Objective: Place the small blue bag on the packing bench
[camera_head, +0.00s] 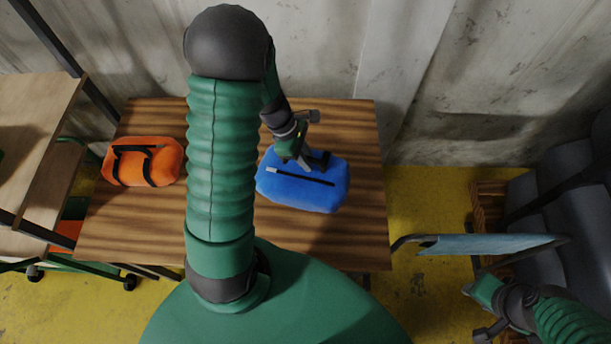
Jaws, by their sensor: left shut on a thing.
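The small blue bag (310,190) is at the right part of the striped wooden bench (350,125). My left gripper (305,159) comes down from above and is shut on the bag's top near its dark handle. The bag is level; I cannot tell whether it rests on the bench or hangs just above it. My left arm crosses the middle of the view and hides part of the bench. My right gripper (478,310) is at the lower right, away from the bag, and its fingers are not clear.
An orange bag (143,162) with black straps lies on the bench's left part. A wooden shelf unit (35,120) stands at the far left. A blue flat panel on a dark frame (490,244) and a grey inflatable boat (570,220) are at the right. A pale wall is behind.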

